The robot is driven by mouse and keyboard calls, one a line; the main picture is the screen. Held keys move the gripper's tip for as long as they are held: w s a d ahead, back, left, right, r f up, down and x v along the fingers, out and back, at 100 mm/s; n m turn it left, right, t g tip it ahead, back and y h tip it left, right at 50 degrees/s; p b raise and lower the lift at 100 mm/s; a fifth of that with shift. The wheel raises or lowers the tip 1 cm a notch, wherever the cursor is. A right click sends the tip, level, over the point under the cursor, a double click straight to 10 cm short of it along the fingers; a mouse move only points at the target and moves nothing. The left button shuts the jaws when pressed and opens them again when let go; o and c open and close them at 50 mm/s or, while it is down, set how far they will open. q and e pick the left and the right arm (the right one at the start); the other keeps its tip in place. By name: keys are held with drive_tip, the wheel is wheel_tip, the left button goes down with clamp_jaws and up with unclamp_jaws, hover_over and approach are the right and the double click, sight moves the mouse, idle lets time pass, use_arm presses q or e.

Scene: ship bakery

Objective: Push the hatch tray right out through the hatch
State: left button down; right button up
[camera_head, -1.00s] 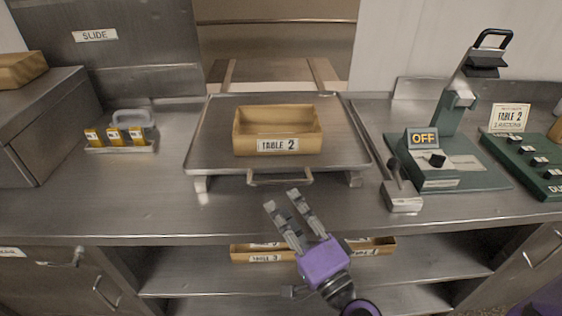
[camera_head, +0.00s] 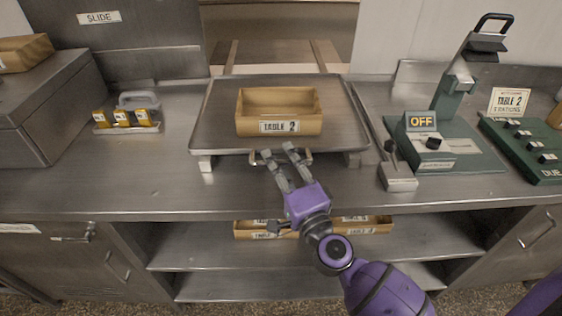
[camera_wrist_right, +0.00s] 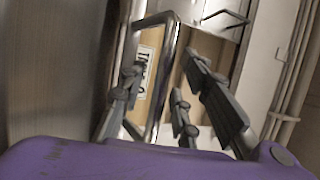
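The hatch tray (camera_head: 218,120) is a flat grey metal tray on low feet on the counter, in front of the hatch opening (camera_head: 285,30). A wooden box (camera_head: 279,112) labelled TABLE 2 sits on it. The tray's front handle (camera_head: 308,157) is a metal bar, partly hidden by my fingers. My right gripper (camera_head: 279,154) is at this handle with its fingers apart. In the wrist view the handle bar (camera_wrist_right: 163,75) shows between the spread fingers; I cannot tell whether they touch it. The box label (camera_wrist_right: 145,73) shows behind. My left gripper is out of view.
A lever block (camera_head: 398,178) and a green machine reading OFF (camera_head: 420,122) stand right of the tray. A small holder with yellow-labelled pieces (camera_head: 125,118) and a metal cabinet (camera_head: 40,115) stand left. More wooden boxes (camera_head: 365,225) lie on the shelf below. Two strips run beyond the hatch.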

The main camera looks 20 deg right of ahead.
clamp_jaws()
drive_tip(key=w+d, duration=0.1)
drive_tip(key=w, duration=0.5)
drive_tip(key=w+d, duration=0.1)
drive_tip(key=w, duration=0.2)
drive_tip(key=shift+d+f+p, duration=0.1)
drive_tip(key=shift+d+p, duration=0.2)
drive_tip(key=shift+d, duration=0.05)
unclamp_jaws()
drive_tip(key=v, duration=1.2)
